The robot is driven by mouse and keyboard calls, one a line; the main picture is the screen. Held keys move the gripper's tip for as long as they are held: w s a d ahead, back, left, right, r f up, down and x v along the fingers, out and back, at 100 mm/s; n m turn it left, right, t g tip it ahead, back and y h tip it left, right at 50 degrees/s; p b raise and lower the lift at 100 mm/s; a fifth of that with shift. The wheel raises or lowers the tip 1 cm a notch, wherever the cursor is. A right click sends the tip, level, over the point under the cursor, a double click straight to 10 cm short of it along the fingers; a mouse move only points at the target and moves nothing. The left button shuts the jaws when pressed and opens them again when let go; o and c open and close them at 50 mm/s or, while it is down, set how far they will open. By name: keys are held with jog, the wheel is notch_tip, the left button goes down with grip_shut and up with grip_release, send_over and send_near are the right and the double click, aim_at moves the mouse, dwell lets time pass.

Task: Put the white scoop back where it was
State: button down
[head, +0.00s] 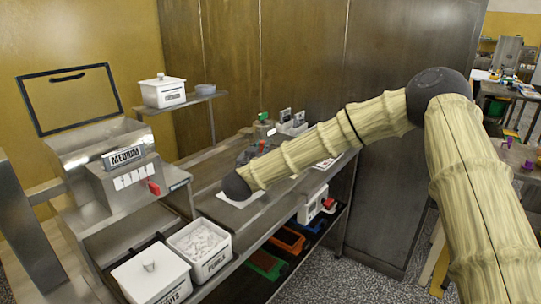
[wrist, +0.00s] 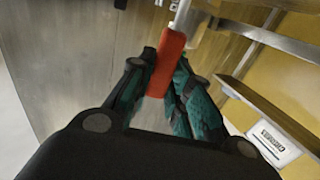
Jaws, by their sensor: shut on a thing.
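My gripper (wrist: 160,85) is shut on the red handle (wrist: 167,62) of a tool in the wrist view. A pale shaft (wrist: 182,16) runs up from the handle and leaves the top of the picture, so the tool's far end is out of view. I cannot tell from this whether it is the white scoop. In the head view my gripper (head: 250,154) is mostly hidden behind my arm, above the steel counter. No other white scoop can be made out. An open white tub of pearls (head: 200,243) stands at the counter's front left.
A lidded white tub (head: 150,275) stands left of the pearls. The machine marked MEDIUM (head: 125,157) has a red lever. A wall shelf (head: 182,102) holds another lidded tub (head: 163,91) and a grey bowl (head: 205,88). Coloured bins (head: 287,238) sit below the counter.

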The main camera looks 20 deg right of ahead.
jog(key=shift+w+d+f+p, duration=0.3)
jog(key=shift+d+f, duration=0.2)
jog(key=shift+d, duration=0.15)
jog(key=shift+w+d+f+p, duration=0.15)
jog(key=shift+w+d+f, duration=0.2)
jog(key=shift+d+f, duration=0.2)
jog(key=shift+w+d+f+p, duration=0.3)
jog(key=shift+d+f, duration=0.15)
jog(key=shift+d, duration=0.25)
jog(key=shift+f, duration=0.5)
jog(key=c, duration=1.3)
grip_release()
jog(key=shift+s+a, duration=0.1)
jog(key=b+v, duration=0.2)
jog(key=v, duration=1)
jog(key=shift+b, duration=0.3)
